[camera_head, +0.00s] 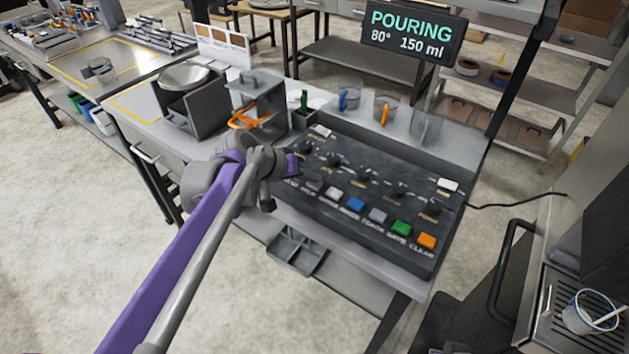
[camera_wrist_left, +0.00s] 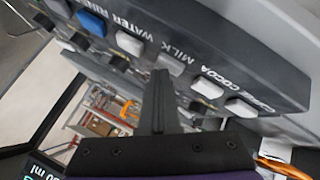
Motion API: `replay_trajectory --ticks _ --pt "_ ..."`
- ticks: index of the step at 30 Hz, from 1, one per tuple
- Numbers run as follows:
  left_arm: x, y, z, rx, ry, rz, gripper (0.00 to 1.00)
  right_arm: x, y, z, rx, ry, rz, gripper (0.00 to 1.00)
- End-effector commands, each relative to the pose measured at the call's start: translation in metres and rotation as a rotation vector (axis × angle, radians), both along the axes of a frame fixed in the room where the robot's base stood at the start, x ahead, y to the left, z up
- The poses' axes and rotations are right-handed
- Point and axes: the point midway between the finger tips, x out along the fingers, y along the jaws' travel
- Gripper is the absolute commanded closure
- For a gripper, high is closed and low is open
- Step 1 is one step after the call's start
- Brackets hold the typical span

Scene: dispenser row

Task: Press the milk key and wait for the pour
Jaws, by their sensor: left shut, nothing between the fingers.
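My left gripper (camera_head: 292,163) reaches over the left end of the dark key panel (camera_head: 330,225) in the head view. It is shut and empty. In the left wrist view its fingers (camera_wrist_left: 160,90) point at the grey-white milk key (camera_wrist_left: 168,64), beside the MILK label. The tip overlaps the key's edge; I cannot tell how far the key is pressed. The display (camera_head: 411,32) reads POURING, 80°, 150 ml. A clear cup (camera_head: 577,320) stands on the drip tray at the lower right. My right gripper is not in view.
The water key (camera_wrist_left: 128,42) and cocoa key (camera_wrist_left: 206,87) flank the milk key closely. Black knobs stand behind the key row. Clear jugs (camera_head: 386,107) stand behind the panel. A grey box with an orange loop (camera_head: 252,118) is near my gripper, at the back left.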

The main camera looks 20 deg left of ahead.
Motion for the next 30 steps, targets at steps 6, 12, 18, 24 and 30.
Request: replay_trajectory --ticks 6,12,18,24,30 --pt "0.000 0.000 0.013 0.000 0.000 0.000 1.00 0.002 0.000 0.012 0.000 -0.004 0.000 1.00" --pt "0.000 0.000 0.016 0.000 0.001 -0.001 1.00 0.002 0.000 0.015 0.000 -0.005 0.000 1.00" --pt "0.000 0.000 0.016 0.000 0.000 0.000 1.00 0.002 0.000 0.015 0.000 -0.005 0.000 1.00" --pt "0.000 0.000 0.027 0.000 0.000 0.000 1.00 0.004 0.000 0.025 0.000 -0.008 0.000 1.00" --pt "0.000 0.000 0.049 0.001 -0.001 0.000 1.00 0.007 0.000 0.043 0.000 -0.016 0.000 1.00"
